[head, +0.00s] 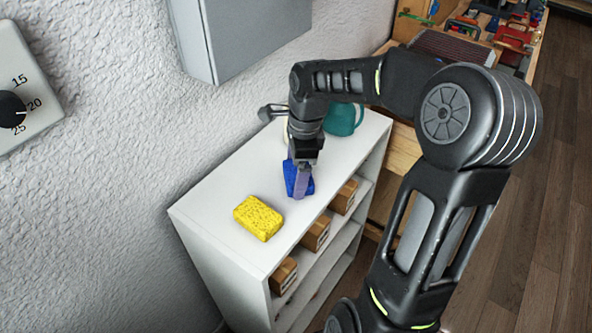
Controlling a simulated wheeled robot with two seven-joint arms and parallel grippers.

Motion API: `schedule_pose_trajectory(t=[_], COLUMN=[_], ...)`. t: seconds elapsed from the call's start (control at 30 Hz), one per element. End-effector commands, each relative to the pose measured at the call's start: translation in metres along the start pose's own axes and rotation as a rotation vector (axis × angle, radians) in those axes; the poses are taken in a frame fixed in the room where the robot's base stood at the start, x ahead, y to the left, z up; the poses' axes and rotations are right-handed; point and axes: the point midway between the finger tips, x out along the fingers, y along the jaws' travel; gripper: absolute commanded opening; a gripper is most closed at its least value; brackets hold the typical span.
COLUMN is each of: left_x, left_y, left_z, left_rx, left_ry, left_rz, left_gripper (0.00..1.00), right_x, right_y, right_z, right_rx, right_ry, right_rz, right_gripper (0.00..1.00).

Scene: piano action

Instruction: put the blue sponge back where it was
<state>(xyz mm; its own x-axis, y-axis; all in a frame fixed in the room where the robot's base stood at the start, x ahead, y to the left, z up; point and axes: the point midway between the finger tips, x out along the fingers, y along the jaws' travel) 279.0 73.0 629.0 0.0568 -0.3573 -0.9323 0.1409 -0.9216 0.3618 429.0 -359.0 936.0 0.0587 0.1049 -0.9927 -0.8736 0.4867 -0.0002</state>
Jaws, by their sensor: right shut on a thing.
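The blue sponge (290,177) is at the top of the white shelf unit (213,208), behind the yellow sponge. My right gripper (301,183) points down over it and is shut on it, with one finger showing in front of its face. I cannot tell whether the sponge touches the shelf top. The gripper and wrist hide part of the sponge. My left gripper is not in view.
A yellow sponge (259,217) lies on the shelf top nearer the front. A teal pot (343,119) stands behind my wrist. Cardboard boxes (316,234) sit on the shelf below. A grey wall box (240,35) hangs above the left side.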

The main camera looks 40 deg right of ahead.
Motion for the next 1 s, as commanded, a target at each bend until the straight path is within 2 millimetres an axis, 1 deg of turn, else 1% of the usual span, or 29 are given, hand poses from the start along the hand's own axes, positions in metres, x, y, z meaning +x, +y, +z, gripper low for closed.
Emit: schedule_pose_trajectory(t=[0.17,0.27,0.3,0.47,0.5,0.77,0.87,1.0], left_x=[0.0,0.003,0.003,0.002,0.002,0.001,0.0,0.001], left_y=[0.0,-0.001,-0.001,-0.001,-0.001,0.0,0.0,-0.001], left_z=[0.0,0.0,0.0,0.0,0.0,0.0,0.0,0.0], left_rx=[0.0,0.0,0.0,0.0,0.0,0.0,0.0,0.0], left_ry=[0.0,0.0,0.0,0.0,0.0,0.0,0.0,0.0], left_rz=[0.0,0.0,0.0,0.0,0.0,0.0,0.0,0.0], left_gripper=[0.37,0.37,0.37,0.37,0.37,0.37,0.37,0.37], right_x=[0.0,0.003,0.004,0.003,0.003,0.001,-0.004,-0.022], right_y=[0.0,0.0,0.0,0.0,0.0,0.0,-0.001,-0.001], right_z=[0.0,0.0,0.0,0.0,0.0,0.0,0.0,0.0], right_rx=[0.0,-0.001,-0.001,0.0,0.0,0.0,0.0,0.0], right_ry=[0.0,0.0,0.0,0.0,0.0,0.0,0.0,0.001], right_rz=[-0.001,-0.001,-0.001,0.0,0.0,-0.001,-0.003,-0.005], right_gripper=[0.53,0.53,0.86,0.99,1.0,1.0,1.0,1.0])
